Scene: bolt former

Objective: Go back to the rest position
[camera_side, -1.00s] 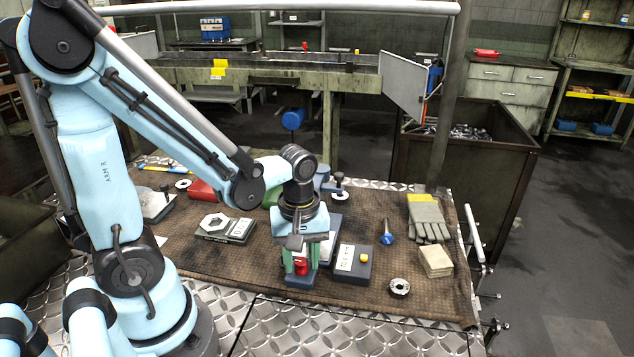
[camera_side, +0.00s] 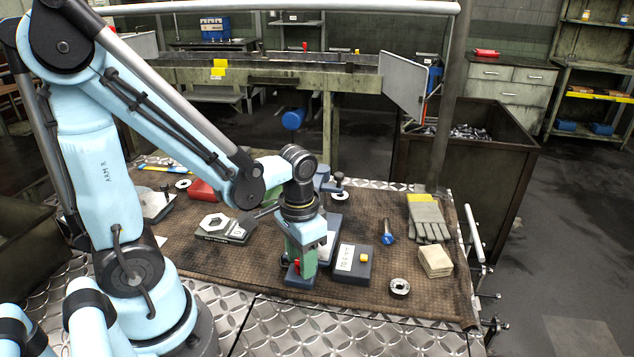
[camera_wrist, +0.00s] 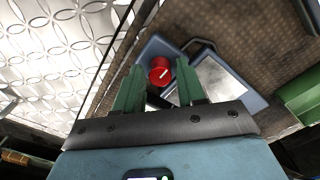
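My gripper (camera_wrist: 160,68) points down over a blue-grey box (camera_wrist: 155,47) with a red knob (camera_wrist: 160,75). In the wrist view its two green fingers stand apart on either side of the knob, with a gap on both sides. In the side view my gripper (camera_side: 299,270) is low over the front of the box (camera_side: 299,282), and a finger partly hides the red knob. I cannot tell exactly how high the fingertips are relative to the knob.
A box with a yellow button (camera_side: 363,258) stands close to the right. A blue-handled tool (camera_side: 387,232), gloves (camera_side: 427,222), a pad stack (camera_side: 435,261) and a metal ring (camera_side: 400,287) lie further right. A grey hexagon-marked box (camera_side: 225,228) is at left. The brown mat is clear in front.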

